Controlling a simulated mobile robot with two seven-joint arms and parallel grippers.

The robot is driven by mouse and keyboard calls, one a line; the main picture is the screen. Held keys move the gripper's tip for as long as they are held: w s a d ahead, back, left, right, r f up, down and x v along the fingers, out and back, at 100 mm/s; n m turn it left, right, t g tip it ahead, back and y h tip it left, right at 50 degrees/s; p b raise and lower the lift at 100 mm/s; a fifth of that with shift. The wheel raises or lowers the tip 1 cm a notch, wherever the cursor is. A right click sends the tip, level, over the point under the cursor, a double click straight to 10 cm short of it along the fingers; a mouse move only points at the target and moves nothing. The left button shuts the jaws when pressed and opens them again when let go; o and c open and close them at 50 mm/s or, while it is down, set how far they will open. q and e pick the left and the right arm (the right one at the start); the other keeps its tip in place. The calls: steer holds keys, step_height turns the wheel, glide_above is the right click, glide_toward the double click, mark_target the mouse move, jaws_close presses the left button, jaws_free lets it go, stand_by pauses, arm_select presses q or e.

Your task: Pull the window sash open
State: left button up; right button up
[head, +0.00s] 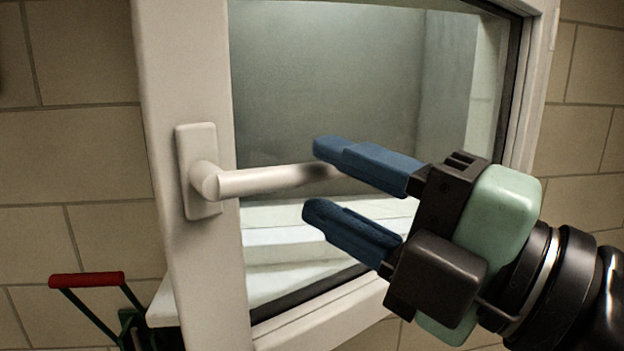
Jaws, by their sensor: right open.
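The window sash (190,80) has a white frame around a glass pane (320,80). Its white lever handle (262,182) sits on a plate on the left stile and points right, roughly level. My right gripper (320,180) comes in from the right with its blue fingers open. In the picture, the handle's free end lies in the gap between the fingers, close under the upper one. I cannot tell whether they touch. The sash's left edge stands over the wall; how far it is ajar is unclear. My left gripper is not in view.
A tan block wall (70,150) surrounds the window. A white ledge (164,306) sticks out at the sash's lower left. A red-handled green object (88,280) stands at the bottom left, partly cut off by the frame edge.

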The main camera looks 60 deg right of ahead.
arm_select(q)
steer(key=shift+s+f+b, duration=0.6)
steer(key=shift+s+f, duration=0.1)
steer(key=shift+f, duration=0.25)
arm_select(e)
steer(key=d+v, duration=0.1)
steer(key=v, duration=0.9)
steer(key=shift+a, duration=0.5)
steer(key=shift+s, duration=0.1)
